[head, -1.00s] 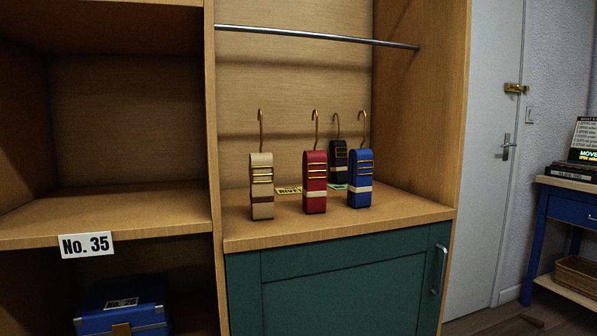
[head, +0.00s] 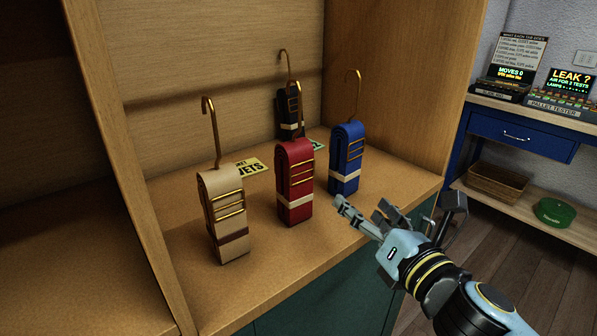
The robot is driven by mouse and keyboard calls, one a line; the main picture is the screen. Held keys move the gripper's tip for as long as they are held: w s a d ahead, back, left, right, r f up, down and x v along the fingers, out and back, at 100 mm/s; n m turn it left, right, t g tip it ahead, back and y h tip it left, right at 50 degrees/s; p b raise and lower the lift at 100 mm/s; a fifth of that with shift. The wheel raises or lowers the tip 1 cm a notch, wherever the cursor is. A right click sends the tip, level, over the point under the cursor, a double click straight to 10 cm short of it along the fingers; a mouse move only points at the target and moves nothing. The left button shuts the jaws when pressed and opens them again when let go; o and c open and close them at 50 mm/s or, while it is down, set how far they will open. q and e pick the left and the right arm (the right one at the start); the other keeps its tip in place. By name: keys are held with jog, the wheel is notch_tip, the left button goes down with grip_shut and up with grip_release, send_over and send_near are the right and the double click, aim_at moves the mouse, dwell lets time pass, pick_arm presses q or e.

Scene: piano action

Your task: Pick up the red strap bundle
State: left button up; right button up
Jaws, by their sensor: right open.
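The red strap bundle (head: 296,184) stands upright on the wooden counter, with a cream band near its base, gold bars on its front and a gold hook on top. A beige bundle (head: 224,217) stands to its left and a blue bundle (head: 347,158) to its right. A black bundle (head: 289,116) stands behind, partly hidden. My right gripper (head: 362,215) is open and empty, at the counter's front edge, to the right of the red bundle and apart from it. My left gripper is not in view.
A yellow card (head: 241,168) lies on the counter (head: 195,270) behind the bundles, and a pale green card (head: 317,144) lies near the black one. Wooden side walls bound the bay. A blue table (head: 520,138) with testers stands at the right.

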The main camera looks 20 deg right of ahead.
aim_at(302, 193)
jog(key=a+n+y, duration=0.1)
jog(key=n, duration=0.1)
jog(key=a+n+y, duration=0.1)
jog(key=a+n, duration=0.1)
jog(key=n, duration=0.1)
jog(key=w+a+n+y, duration=0.1)
jog(key=a+n+y, duration=0.1)
jog(key=shift+a+n, duration=0.15)
jog(key=shift+n, duration=0.25)
jog(key=p+x, duration=0.1)
jog(key=x, duration=0.3)
jog(key=shift+a+f, duration=0.1)
jog(key=shift+w+a, duration=0.2)
jog(key=shift+w, duration=0.35)
jog(key=p+x, duration=0.1)
jog(key=x, duration=0.3)
jog(key=shift+w+a+f, duration=0.1)
jog(key=shift+w+a, duration=0.15)
jog(key=shift+w, duration=0.05)
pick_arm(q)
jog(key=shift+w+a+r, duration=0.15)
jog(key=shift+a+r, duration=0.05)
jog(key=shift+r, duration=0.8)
pick_arm(e)
jog(key=shift+c, duration=0.9)
jog(key=c, duration=1.2)
jog(key=shift+c, duration=0.2)
